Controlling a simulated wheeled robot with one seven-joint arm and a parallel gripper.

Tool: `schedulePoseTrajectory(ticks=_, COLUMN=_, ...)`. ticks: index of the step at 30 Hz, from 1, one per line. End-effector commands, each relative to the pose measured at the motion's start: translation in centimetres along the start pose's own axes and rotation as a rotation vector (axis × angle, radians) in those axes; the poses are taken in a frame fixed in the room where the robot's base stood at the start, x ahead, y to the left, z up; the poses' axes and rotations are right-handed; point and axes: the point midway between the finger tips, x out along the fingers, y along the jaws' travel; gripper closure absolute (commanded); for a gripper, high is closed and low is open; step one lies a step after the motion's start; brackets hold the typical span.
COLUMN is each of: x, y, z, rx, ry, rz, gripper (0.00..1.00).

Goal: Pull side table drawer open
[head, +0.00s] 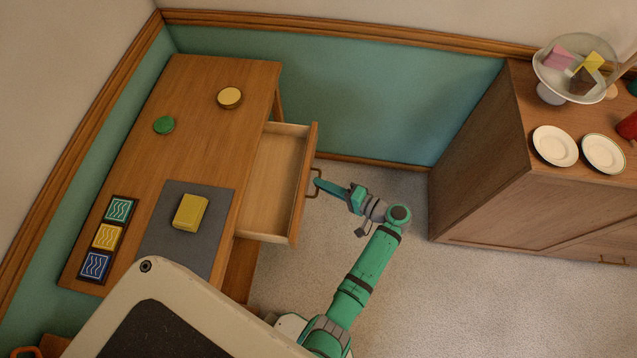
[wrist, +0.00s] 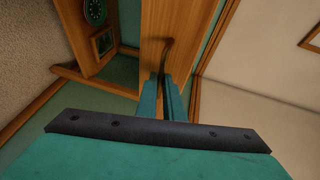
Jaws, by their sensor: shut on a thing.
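The side table (head: 190,110) is wooden and stands against the teal wall at the left in the head view. Its drawer (head: 268,190) is pulled well out to the right, and its inside looks empty. The drawer front (head: 306,190) carries a dark curved handle (head: 312,184). My gripper (head: 319,183) is at this handle, shut on it. In the wrist view the two teal fingers (wrist: 162,100) close around the handle (wrist: 166,55), in front of the wooden drawer front (wrist: 178,25). The exact grip point is partly hidden between the fingers.
On the tabletop lie a yellow block (head: 190,211) on a grey mat (head: 212,245), a green round thing (head: 163,125), a round tan-topped thing (head: 229,97) and patterned tiles (head: 107,236). A wooden cabinet (head: 480,170) with plates stands right. Carpet (head: 400,290) between is clear.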

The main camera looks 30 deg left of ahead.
Motion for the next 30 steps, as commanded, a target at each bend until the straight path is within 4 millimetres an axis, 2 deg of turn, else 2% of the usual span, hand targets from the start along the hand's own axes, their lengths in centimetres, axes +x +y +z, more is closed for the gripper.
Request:
schedulePoseTrajectory(ticks=11, x=-0.2, y=0.1, z=-0.1, rx=0.0, ry=0.001, rz=0.0, gripper=1.0)
schedulePoseTrajectory(ticks=14, x=-0.2, y=0.1, z=-0.1, rx=0.0, ry=0.002, rz=0.0, gripper=0.76)
schedulePoseTrajectory(ticks=15, x=-0.2, y=0.1, z=-0.1, rx=0.0, ry=0.002, rz=0.0, gripper=0.74)
schedulePoseTrajectory(ticks=25, x=-0.5, y=0.1, z=-0.2, rx=0.0, ry=0.003, rz=0.0, gripper=0.74)
schedulePoseTrajectory(ticks=30, x=-2.5, y=0.1, z=-0.2, rx=0.0, ry=0.006, rz=0.0, gripper=0.74)
